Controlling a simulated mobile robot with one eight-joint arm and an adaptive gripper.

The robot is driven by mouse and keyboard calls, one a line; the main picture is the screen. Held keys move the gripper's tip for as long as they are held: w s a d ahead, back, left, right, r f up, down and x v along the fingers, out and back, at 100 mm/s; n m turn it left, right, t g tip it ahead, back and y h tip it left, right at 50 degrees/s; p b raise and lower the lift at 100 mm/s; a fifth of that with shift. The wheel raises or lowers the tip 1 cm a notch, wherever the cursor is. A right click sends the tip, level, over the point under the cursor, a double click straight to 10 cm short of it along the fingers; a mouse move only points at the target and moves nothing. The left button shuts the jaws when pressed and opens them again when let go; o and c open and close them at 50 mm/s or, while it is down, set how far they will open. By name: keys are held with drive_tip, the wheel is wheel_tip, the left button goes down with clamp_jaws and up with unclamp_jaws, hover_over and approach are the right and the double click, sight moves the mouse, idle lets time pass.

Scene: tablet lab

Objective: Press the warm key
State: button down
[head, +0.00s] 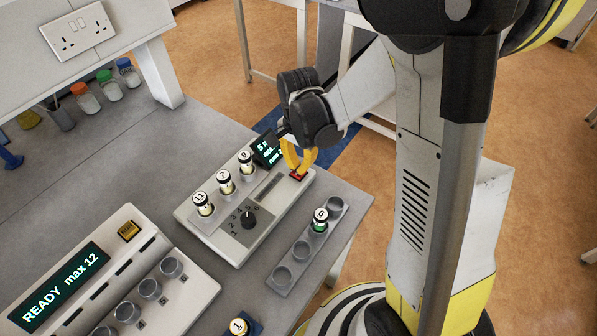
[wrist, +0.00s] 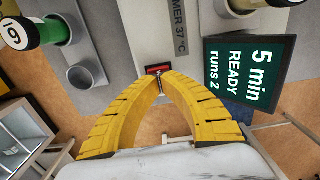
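The warmer (head: 227,250) is a pale box with a dial (head: 248,221) and a small tilted display (head: 266,149). In the wrist view its display (wrist: 245,72) reads "5 min READY runs 2", and a strip reads "WARMER 37°C" in part. A red key in a dark frame sits at its right end (head: 299,176); it also shows in the wrist view (wrist: 158,68). My gripper (head: 296,172) is shut and empty, its yellow fingertips meeting right at the key (wrist: 160,82). The tips hide part of the key; I cannot tell whether they touch it.
Vials 11 (head: 203,205), 7 (head: 225,183) and 9 (head: 245,162) stand in the warmer. Vial 6 (head: 320,220) stands in a grey rack (head: 283,293). Vial 1 (head: 238,328) is at the front edge. A larger device (head: 110,265) reading "READY max 12" is at the left.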

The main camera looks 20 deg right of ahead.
drive_tip(key=shift+f+b, duration=0.65)
drive_tip(key=shift+f, duration=0.05)
idle(0.8)
drive_tip(key=shift+r, duration=0.15)
drive_tip(key=shift+r+p, duration=1.4)
drive_tip(key=shift+r, duration=0.5)
wheel_tip(320, 180, up, 8)
drive_tip(key=p, duration=0.5)
drive_tip(key=shift+p, duration=0.3)
